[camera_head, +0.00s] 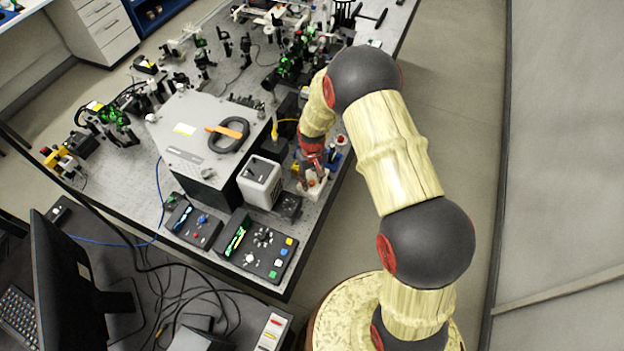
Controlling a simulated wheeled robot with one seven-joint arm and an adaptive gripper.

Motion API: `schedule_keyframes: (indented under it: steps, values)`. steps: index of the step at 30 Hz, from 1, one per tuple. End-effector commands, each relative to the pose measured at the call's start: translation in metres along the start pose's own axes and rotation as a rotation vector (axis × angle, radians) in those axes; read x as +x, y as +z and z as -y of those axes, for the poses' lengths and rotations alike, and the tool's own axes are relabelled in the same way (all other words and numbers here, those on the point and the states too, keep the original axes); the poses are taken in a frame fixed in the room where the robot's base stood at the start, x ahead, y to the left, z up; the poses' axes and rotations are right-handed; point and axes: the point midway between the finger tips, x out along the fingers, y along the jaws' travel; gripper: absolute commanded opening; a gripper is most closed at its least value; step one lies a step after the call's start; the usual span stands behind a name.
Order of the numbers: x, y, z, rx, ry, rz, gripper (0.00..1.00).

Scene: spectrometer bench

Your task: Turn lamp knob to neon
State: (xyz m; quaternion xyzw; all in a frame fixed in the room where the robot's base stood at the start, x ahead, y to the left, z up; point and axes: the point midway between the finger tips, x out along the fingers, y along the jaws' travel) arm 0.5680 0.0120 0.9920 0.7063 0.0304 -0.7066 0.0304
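My gripper (312,168) points down near the right edge of the optical table, at the end of my arm. It is over a small pale box (317,190) with an orange spot on top (312,183). The spot may be the lamp knob, but it is too small to tell, and no neon label is readable. The fingertips are at or just above the box top; I cannot tell whether they touch it. The finger gap is too small to judge, so open or shut is unclear.
A large grey box (185,150) with a black ring on top stands left of my gripper. Optics crowd the table behind. The floor (450,120) right of the table is clear.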

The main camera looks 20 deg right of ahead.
Motion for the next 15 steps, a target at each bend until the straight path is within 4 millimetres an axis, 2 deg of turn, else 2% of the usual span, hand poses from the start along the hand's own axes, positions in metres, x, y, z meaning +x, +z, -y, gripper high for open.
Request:
schedule_keyframes:
  steps: [4,15]
  values:
    - [-0.0003,-0.0002,0.0,0.0,0.0,0.0,0.33]
    - [-0.0005,-0.0002,0.0,0.0,0.0,0.0,0.12]
